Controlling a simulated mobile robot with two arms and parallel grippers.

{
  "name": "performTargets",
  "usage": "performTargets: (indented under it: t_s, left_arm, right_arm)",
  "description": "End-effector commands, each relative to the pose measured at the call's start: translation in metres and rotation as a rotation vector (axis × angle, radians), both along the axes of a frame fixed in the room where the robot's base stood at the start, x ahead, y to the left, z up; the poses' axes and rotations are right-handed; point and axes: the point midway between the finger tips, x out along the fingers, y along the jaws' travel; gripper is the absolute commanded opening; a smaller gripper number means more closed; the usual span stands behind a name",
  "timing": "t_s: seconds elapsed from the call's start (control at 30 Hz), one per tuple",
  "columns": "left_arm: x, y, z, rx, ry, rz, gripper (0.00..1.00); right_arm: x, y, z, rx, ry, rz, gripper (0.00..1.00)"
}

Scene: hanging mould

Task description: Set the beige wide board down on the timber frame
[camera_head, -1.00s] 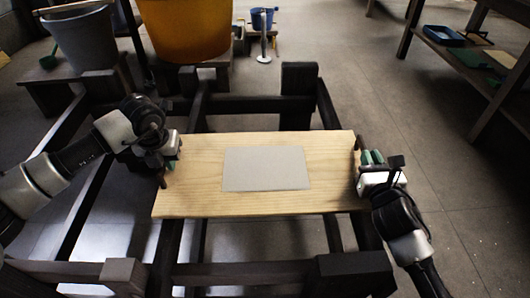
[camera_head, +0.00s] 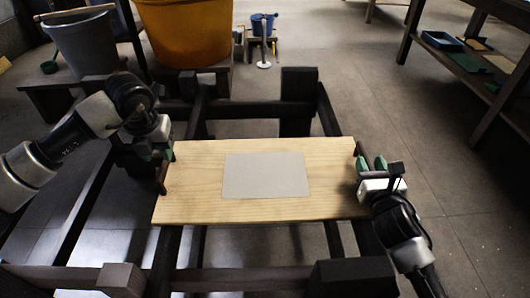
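The beige wide board (camera_head: 205,205), pale wood with a grey rectangular patch (camera_head: 265,175) on top, lies level across the dark timber frame (camera_head: 255,109). It appears to rest on the frame's rails, though its underside is hidden. Dark upright handles stand at its left end (camera_head: 162,180) and right end (camera_head: 359,168). My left gripper (camera_head: 157,154) is at the left handle, its green-padded fingers apart. My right gripper (camera_head: 371,164) is at the right handle, its green fingers also spread. Both look open around or just beside the handles; exact contact cannot be told.
A grey bucket (camera_head: 85,42) and a large orange tub (camera_head: 185,30) stand behind the frame. A small blue bucket (camera_head: 262,22) is farther back. A shelf with trays (camera_head: 442,41) stands at the right. The floor between frame and shelf is clear.

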Motion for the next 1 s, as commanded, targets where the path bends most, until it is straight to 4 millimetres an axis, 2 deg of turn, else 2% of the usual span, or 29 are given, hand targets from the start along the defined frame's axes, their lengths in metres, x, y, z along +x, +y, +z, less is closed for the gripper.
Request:
performTargets:
  t_s: [0.1,0.2,0.37,0.47,0.57,0.8,1.0]
  left_arm:
    - [-0.003,0.000,0.025,0.000,-0.004,0.001,0.38]
    - [-0.005,0.000,0.038,0.000,-0.001,0.001,0.38]
    - [-0.007,0.000,0.050,0.001,0.000,0.001,0.38]
    - [-0.008,0.000,0.052,0.001,0.001,0.001,0.38]
    - [-0.008,0.000,0.052,0.001,0.001,0.001,0.38]
    - [-0.008,0.000,0.051,0.001,0.001,0.001,0.38]
    - [-0.008,0.000,0.051,0.001,0.001,0.001,0.38]
  right_arm:
    - [0.000,0.000,0.000,0.000,0.000,0.000,0.38]
    - [0.000,0.000,0.000,0.000,0.000,0.000,0.38]
    - [-0.001,0.000,0.000,0.000,0.000,0.000,0.38]
    - [-0.009,-0.001,-0.001,-0.001,0.002,0.000,0.38]
    - [-0.025,-0.001,-0.001,-0.001,0.002,0.001,0.38]
    - [-0.078,-0.005,-0.002,0.000,0.004,0.001,0.38]
    - [-0.108,-0.007,-0.001,0.001,0.002,-0.001,0.38]
